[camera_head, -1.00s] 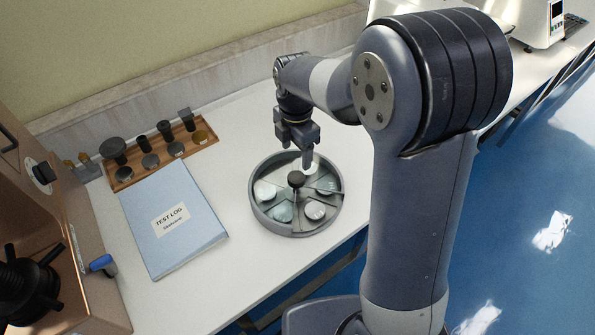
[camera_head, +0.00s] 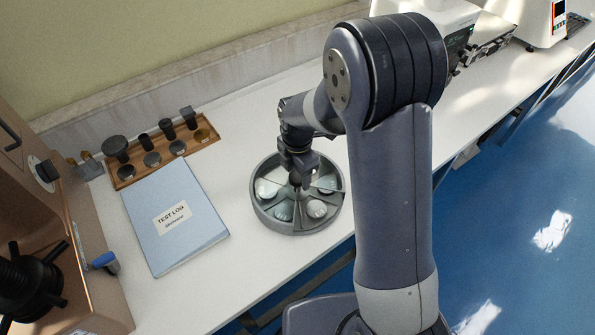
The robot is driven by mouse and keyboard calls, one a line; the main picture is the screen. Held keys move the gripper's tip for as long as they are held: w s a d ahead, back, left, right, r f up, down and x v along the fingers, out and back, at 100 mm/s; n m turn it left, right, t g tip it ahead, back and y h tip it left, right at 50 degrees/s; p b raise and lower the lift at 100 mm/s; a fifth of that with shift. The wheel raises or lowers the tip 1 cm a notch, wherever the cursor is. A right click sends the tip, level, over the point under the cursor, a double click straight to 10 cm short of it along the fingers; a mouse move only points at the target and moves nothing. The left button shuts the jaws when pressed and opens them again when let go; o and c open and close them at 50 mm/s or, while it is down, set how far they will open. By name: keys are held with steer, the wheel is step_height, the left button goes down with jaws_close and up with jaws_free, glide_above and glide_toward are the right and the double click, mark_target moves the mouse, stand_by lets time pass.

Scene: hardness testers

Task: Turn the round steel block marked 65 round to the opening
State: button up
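A round grey carousel tray (camera_head: 296,230) with dividers stands on the white bench. Round steel blocks lie in its compartments: one at the left (camera_head: 266,187), one at the front left (camera_head: 284,211), one at the front right (camera_head: 317,208) and one at the right (camera_head: 327,183). Their markings are too small to read, so I cannot tell which is 65. My gripper (camera_head: 297,184) points down over the tray's middle, at the central knob, and hides most of it. I cannot tell whether the fingers are closed on the knob.
A blue test log binder (camera_head: 176,218) lies left of the tray. A wooden rack (camera_head: 165,160) with several dark fittings stands behind it. A brown tester (camera_head: 85,265) is at the far left. White instruments stand at the back right.

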mark_target(298, 175)
steer(key=c, duration=1.2)
steer(key=shift+m+b, duration=0.3)
steer(key=o, duration=1.4)
steer(key=shift+c, duration=0.2)
steer(key=shift+r, duration=0.1)
step_height(298, 175, up, 11)
steer(key=shift+f, duration=0.2)
